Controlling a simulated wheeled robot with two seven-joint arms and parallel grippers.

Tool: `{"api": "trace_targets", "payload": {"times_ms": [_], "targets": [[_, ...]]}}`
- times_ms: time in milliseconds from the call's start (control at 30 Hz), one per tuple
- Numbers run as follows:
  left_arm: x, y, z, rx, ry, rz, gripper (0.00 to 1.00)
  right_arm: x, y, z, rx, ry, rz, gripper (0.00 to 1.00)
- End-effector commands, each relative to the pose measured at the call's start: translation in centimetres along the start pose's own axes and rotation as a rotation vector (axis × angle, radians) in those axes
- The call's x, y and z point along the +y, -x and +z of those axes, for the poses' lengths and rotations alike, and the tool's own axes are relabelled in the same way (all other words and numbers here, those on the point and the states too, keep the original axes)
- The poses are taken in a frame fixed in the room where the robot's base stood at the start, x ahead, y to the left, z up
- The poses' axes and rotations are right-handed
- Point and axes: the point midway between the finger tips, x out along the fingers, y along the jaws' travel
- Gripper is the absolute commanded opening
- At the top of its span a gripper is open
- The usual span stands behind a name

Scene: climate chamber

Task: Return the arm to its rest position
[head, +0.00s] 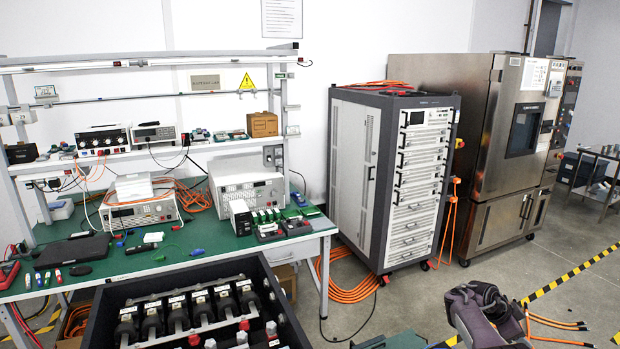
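Neither of my grippers shows in the head view. A dark grey, rounded shape (482,312) is cut off by the bottom edge at the right. I cannot tell whether it is part of my arm or a thing lying there. No gripper fingers can be made out on it. No object is seen held.
A green-topped workbench (220,251) with instruments stands at left. A black open crate (90,318) of battery-like modules is in front of it. A rack cabinet (345,170) and a steel chamber (490,205) stand behind.

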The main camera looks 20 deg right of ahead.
Motion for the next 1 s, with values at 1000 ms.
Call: {"api": "trace_targets", "payload": {"times_ms": [1000], "targets": [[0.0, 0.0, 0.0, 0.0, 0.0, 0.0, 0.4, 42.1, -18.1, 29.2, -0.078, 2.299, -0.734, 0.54]]}}
